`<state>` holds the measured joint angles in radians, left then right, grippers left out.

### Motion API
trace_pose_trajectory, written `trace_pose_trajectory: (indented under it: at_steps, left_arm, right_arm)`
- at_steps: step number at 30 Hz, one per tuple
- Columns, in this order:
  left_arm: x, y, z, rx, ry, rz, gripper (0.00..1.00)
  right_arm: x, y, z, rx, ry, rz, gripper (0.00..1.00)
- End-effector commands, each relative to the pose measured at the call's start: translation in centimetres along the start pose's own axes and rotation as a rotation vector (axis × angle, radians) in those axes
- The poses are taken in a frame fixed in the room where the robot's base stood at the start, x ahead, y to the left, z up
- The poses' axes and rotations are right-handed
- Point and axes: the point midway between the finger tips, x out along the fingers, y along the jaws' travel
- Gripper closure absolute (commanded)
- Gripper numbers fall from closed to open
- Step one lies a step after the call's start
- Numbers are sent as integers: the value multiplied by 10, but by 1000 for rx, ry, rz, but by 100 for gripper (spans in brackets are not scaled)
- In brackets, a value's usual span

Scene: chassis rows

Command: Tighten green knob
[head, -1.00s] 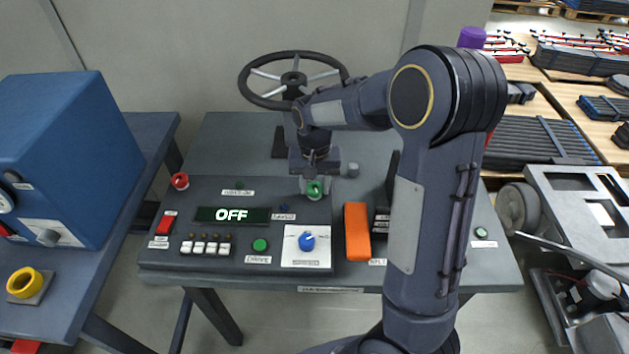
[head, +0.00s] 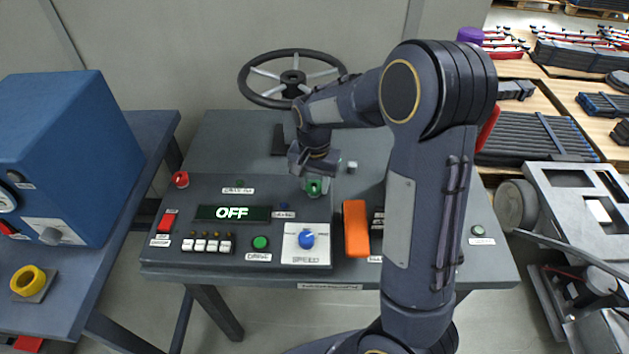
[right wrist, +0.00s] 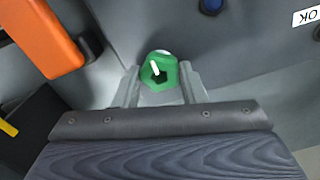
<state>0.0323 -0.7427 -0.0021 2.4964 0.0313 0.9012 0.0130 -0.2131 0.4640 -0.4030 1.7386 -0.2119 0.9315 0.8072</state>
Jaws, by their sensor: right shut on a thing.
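The green knob (head: 314,187) sits at the upper right of the dark control panel (head: 180,262). My right gripper (head: 316,183) reaches down over it from behind and is shut on it. In the right wrist view the green knob (right wrist: 159,72) has a white pointer mark and sits between my gripper's fingers (right wrist: 160,90). Part of the knob is hidden by the fingers. My left gripper is not in view.
A blue speed knob (head: 307,240), a green button (head: 261,242) and a display reading OFF (head: 232,213) are on the panel. An orange lever (head: 356,229) stands right of the knob. A handwheel (head: 293,79) is behind. A blue box (head: 60,150) stands on the left table.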

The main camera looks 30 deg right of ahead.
Motion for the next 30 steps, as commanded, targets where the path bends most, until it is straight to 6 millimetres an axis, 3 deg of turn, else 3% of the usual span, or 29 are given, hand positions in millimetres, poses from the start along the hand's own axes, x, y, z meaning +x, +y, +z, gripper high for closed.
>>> trace_pose_trajectory:
  at_steps: [2, 3, 7, 17, 30]
  left_arm:
    - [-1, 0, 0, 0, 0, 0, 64]
    - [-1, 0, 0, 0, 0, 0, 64]
    - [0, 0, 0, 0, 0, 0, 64]
    - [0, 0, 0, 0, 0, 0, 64]
    - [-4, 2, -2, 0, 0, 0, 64]
  right_arm:
    - [-4, -2, -3, 0, 10, -9, 85]
    - [-4, -2, -3, 0, 10, -9, 57]
    - [-3, -1, -2, 0, 7, -6, 40]
    - [-5, -1, -1, -1, 4, -4, 40]
    - [-70, -1, -1, -1, 5, -6, 40]
